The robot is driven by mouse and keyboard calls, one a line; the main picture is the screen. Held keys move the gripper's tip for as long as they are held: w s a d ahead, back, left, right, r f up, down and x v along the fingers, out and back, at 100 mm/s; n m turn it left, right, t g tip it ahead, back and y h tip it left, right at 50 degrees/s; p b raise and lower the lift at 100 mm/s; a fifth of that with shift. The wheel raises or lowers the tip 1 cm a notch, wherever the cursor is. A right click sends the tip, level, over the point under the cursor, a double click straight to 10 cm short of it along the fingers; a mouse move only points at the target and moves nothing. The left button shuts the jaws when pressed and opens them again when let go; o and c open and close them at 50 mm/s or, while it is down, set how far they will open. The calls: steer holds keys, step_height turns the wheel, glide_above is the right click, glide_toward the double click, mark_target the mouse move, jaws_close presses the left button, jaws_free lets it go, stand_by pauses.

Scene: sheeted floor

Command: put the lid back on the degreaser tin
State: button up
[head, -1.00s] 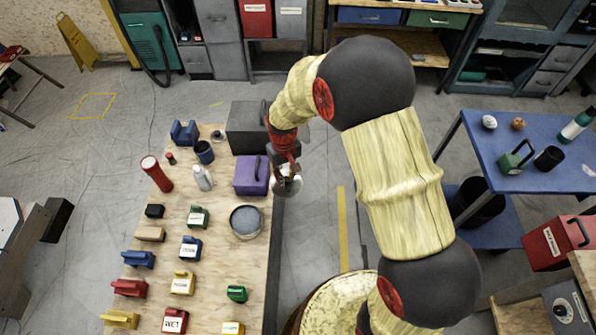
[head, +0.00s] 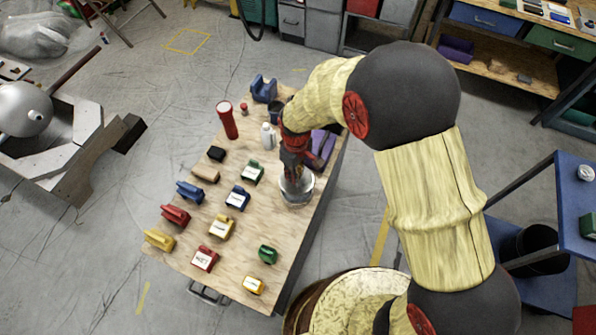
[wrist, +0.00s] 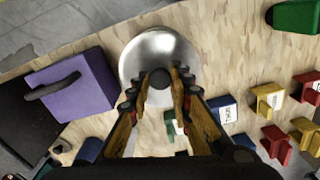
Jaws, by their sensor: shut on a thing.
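My gripper (head: 294,172) is shut on the dark knob (wrist: 158,79) of the round silver lid (wrist: 160,50). In the head view the lid (head: 298,184) is over the degreaser tin (head: 295,204), a round grey tin near the table's right edge. Only a little of the tin shows below the lid. In the wrist view the lid hides the tin. I cannot tell whether the lid touches the rim or hangs just above it.
A purple box (head: 322,148) with a dark handle stands close behind the tin; it also shows in the wrist view (wrist: 75,88). Several small coloured containers stand left of the tin on the wooden table (head: 250,235). A green one (head: 268,254) is in front of it.

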steer(key=shift+f+b, duration=1.4)
steer(key=shift+f, duration=1)
steer(key=shift+f+p, duration=0.2)
steer(key=shift+p, duration=0.15)
stand_by(0.8)
steer(key=o, duration=1)
steer(key=shift+o, duration=1.3)
steer(key=shift+o, duration=1.3)
